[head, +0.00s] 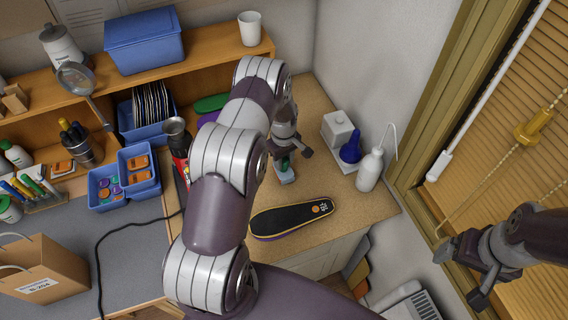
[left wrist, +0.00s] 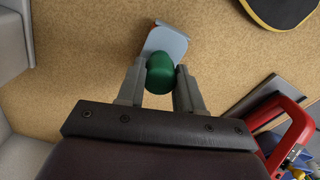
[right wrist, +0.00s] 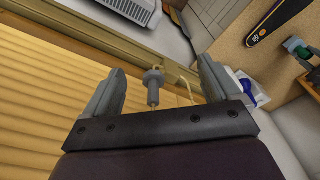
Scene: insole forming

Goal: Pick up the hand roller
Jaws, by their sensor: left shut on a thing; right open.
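The hand roller (head: 286,174) has a green handle and a pale blue-grey head. It is on or just above the cork-coloured worktop; I cannot tell if it touches. In the left wrist view its green handle (left wrist: 160,75) is between the fingers of my left gripper (left wrist: 160,82), which is shut on it. In the head view my left gripper (head: 284,152) points down at the worktop, right of my forearm. My right gripper (head: 458,270) is open and empty in front of the window blind, far from the roller; it also shows in the right wrist view (right wrist: 160,72).
A black insole (head: 290,218) lies nearer on the worktop (head: 345,215). A white wash bottle (head: 370,170), blue bulb (head: 350,150) and white box (head: 337,128) stand to the right. A red-handled tool (left wrist: 285,130) is close by. A grey hanging piece (right wrist: 153,84) shows between my right fingers.

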